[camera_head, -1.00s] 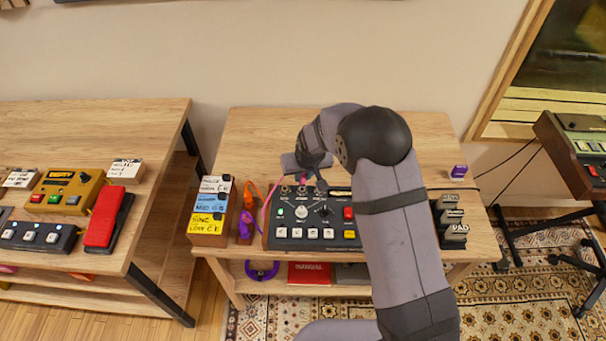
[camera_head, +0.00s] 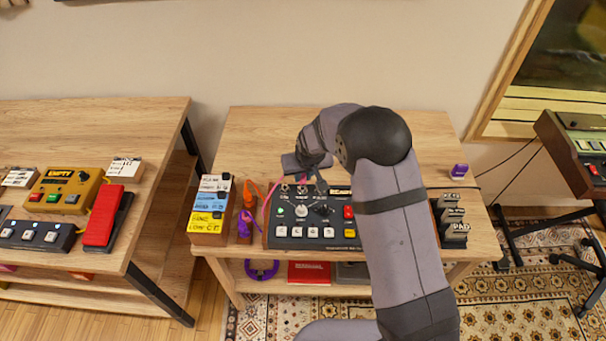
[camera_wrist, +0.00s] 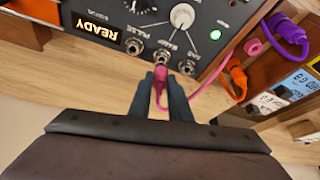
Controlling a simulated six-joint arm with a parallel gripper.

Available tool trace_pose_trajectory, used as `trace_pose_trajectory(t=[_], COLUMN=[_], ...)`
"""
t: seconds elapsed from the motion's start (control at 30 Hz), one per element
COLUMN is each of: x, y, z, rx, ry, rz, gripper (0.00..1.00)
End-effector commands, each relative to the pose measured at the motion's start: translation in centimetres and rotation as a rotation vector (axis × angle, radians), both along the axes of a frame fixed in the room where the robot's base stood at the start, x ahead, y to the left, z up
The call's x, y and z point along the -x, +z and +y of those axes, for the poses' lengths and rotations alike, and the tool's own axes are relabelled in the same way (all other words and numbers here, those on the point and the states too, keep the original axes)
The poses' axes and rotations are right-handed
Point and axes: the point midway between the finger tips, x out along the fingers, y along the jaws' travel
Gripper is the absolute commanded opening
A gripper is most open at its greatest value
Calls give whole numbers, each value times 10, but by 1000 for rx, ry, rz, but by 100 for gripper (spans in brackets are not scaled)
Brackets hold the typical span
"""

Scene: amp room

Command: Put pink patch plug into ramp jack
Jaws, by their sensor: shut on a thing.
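The pink patch plug (camera_wrist: 160,76) is between the fingers of my gripper (camera_wrist: 161,84), which is shut on it. The plug's front end is at the ramp jack (camera_wrist: 162,55), the middle of three jacks on the black panel (camera_wrist: 207,14). I cannot tell whether the tip is inside or just in front of the jack. A pink cable (camera_wrist: 211,77) runs from the plug toward a wooden holder on the right. In the head view, my gripper (camera_head: 304,164) is at the back edge of the black box (camera_head: 285,243), and the plug is mostly hidden.
The pulse jack (camera_wrist: 133,46) and a third jack (camera_wrist: 187,67) flank the ramp jack. Orange (camera_wrist: 237,78) and purple (camera_wrist: 287,30) plugs stand in the holder beside the panel. The table behind the box (camera_head: 255,130) is clear.

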Motion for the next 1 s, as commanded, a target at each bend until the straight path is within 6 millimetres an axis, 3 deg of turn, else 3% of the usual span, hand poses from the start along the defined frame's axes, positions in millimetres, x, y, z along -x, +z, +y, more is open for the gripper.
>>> trace_pose_trajectory(t=[1.0], x=[0], y=[-10], z=[0], rx=[0], ry=[0], rz=[0], gripper=[0])
